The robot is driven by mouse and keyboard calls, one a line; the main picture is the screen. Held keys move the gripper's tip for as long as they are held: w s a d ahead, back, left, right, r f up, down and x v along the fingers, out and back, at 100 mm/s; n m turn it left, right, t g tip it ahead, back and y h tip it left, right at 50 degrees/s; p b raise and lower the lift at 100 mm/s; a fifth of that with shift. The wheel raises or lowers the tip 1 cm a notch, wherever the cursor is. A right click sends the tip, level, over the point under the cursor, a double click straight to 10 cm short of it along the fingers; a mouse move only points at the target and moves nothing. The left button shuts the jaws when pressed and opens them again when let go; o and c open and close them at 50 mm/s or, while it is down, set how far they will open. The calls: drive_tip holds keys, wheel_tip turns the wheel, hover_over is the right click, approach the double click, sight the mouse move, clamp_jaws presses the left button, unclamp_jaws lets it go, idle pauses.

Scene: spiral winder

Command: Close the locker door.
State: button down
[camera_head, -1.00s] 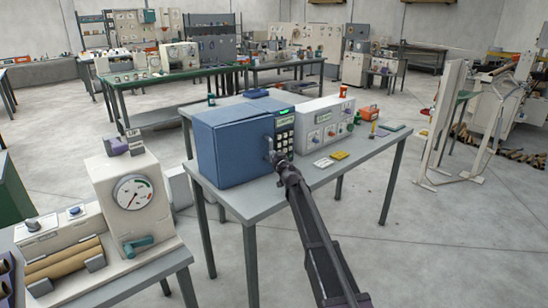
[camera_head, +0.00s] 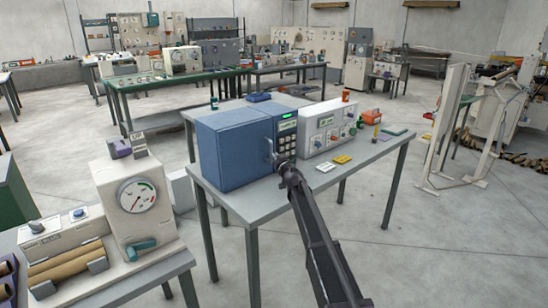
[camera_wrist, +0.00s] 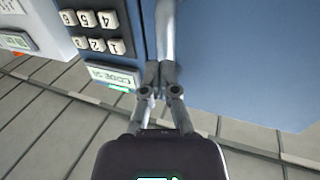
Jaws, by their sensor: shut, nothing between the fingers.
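The locker (camera_head: 222,155) is a blue box on a grey table, with a dark keypad panel (camera_head: 287,132) at its right. Its blue door (camera_wrist: 235,55) fills the right of the wrist view, beside the keypad panel (camera_wrist: 92,30). A light vertical handle (camera_wrist: 166,30) stands at the door's keypad-side edge. It also shows in the head view (camera_head: 269,150). My gripper (camera_wrist: 158,68) is shut and empty, its fingertips at the handle's lower end. Whether they touch it, I cannot tell. In the head view my gripper (camera_head: 281,163) is low in front of the locker. I cannot tell whether the door is fully flush.
A white control box (camera_head: 325,127) stands right of the locker on the same grey table (camera_head: 265,205). Small yellow and white cards (camera_head: 342,159) lie in front of it. A gauge machine (camera_head: 135,200) stands at the left front.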

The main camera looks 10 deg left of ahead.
drive_tip(key=w+d+v, duration=0.1)
drive_tip(key=v, duration=1.2)
drive_tip(key=shift+d, duration=0.25)
drive_tip(key=shift+r, duration=0.1)
